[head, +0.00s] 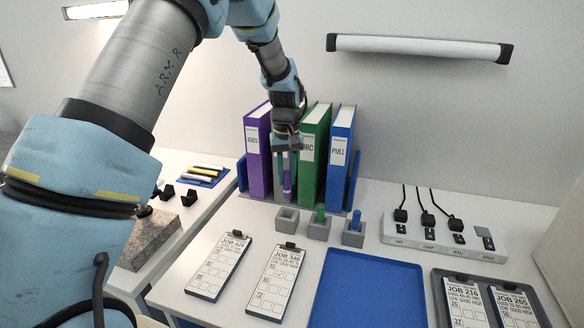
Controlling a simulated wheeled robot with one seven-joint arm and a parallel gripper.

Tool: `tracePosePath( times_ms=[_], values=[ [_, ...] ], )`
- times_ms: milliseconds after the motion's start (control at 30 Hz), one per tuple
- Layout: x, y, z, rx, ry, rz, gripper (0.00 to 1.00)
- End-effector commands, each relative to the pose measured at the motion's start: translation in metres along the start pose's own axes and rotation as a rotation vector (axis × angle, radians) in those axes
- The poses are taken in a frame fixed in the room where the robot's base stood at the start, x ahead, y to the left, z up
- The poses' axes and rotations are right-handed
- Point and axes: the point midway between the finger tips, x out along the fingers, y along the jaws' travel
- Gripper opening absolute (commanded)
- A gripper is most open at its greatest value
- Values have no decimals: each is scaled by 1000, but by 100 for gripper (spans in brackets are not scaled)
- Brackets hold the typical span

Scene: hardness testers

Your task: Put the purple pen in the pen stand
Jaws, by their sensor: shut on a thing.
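My gripper (286,166) is shut on the purple pen (287,188) and holds it roughly upright, in front of the binders. The pen's lower end is above the left grey pen stand (287,222), which looks empty. It appears apart from the stand, though the exact gap is hard to judge. The middle grey stand (319,232) holds a green pen (320,212). The right grey stand (353,236) holds a blue pen (356,218).
Purple (257,165), green (314,165) and blue (341,170) binders stand in a rack behind the pen stands. Two clipboards (219,266) lie in front. A blue tray (373,292) lies to the right, and a switch strip (445,240) with plugs stands behind it.

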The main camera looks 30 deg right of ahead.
Motion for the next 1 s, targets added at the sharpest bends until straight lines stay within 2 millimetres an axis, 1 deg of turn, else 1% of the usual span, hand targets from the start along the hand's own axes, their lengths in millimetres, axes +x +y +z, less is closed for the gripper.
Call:
tracePosePath(
  times_ms=[167,600,733,1000],
  values=[
    [6,0,0,0,-1,0,0],
    [38,0,0,0,-1,0,0],
    [42,0,0,0,0,1,0],
    [42,0,0,0,0,1,0]
  ],
)
